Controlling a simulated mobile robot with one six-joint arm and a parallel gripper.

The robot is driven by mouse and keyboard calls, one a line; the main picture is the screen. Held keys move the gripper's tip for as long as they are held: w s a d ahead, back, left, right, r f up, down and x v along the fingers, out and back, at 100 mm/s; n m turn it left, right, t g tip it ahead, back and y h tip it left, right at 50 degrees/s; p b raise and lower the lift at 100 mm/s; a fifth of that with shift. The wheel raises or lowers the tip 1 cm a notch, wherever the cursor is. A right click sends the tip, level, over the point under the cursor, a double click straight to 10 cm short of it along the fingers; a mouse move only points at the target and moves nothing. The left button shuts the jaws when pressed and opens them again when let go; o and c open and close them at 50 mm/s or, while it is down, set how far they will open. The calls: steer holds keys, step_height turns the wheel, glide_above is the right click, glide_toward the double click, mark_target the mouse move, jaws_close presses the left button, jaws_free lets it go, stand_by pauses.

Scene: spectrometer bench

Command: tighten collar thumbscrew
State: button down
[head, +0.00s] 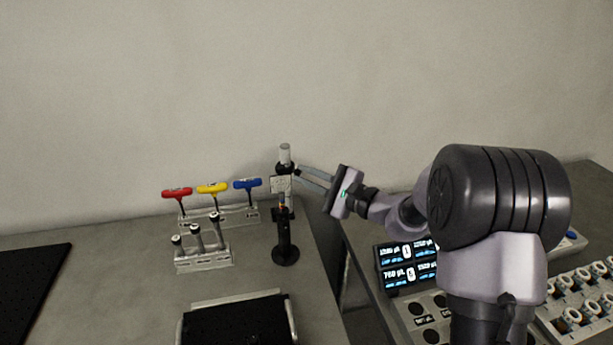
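A dark upright post stand (285,235) with a round base stands near the right edge of the left bench. A black collar (284,168) sits near its top, under a pale cylinder. The collar's thumbscrew is too small to make out clearly; a dark bit shows at the collar's right side, by my fingertips. My gripper (298,173) reaches in from the right, its two thin grey fingers pointing left at the collar. A gap shows between the fingers. I cannot tell whether the tips touch or hold the thumbscrew.
A rack with red, yellow and blue T-handle tools (212,189) stands left of the post, with a smaller rack (203,260) before it. A black tray (237,322) lies in front. An instrument panel with lit displays (407,265) is on the right bench, across a gap.

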steer(key=shift+m+p, duration=0.3)
steer(key=m+p, duration=0.4)
steer(key=m, duration=0.1)
steer(key=shift+r+m+p, duration=0.15)
steer(key=shift+m+p, duration=0.15)
steer(key=m+p, duration=0.5)
steer(key=m, duration=0.1)
steer(key=shift+p, duration=0.3)
steer(key=m+p, duration=0.3)
steer(key=m, duration=0.1)
steer(key=m+p, duration=0.3)
steer(key=shift+m, duration=0.3)
steer(key=m+p, duration=0.3)
steer(key=m, duration=0.2)
steer(key=shift+m+p, duration=0.3)
steer(key=shift+m, duration=0.3)
steer(key=c, duration=1.4)
jaws_free()
